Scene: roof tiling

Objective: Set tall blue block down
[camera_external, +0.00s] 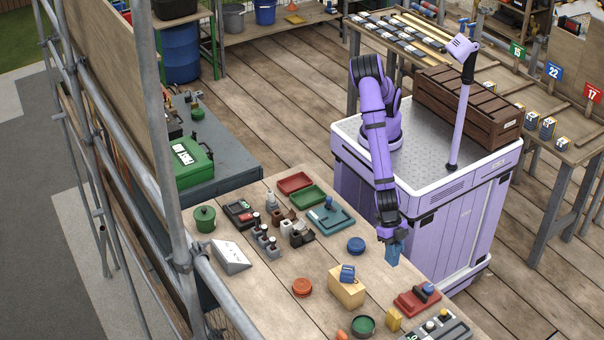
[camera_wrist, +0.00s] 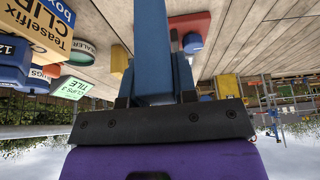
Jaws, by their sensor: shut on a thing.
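The tall blue block (camera_external: 393,254) is upright in my gripper (camera_external: 389,236), over the right edge of the wooden workbench (camera_external: 322,262). My gripper's jaws are shut on its upper part. In the wrist view the blue block (camera_wrist: 152,45) stretches away between the dark fingers (camera_wrist: 155,92). I cannot tell for sure whether its lower end touches the bench or hangs beside the edge.
A yellow box (camera_external: 346,292) with a blue item on top stands left of the block. A round blue lid (camera_external: 356,245) lies left. Bare wood lies between them.

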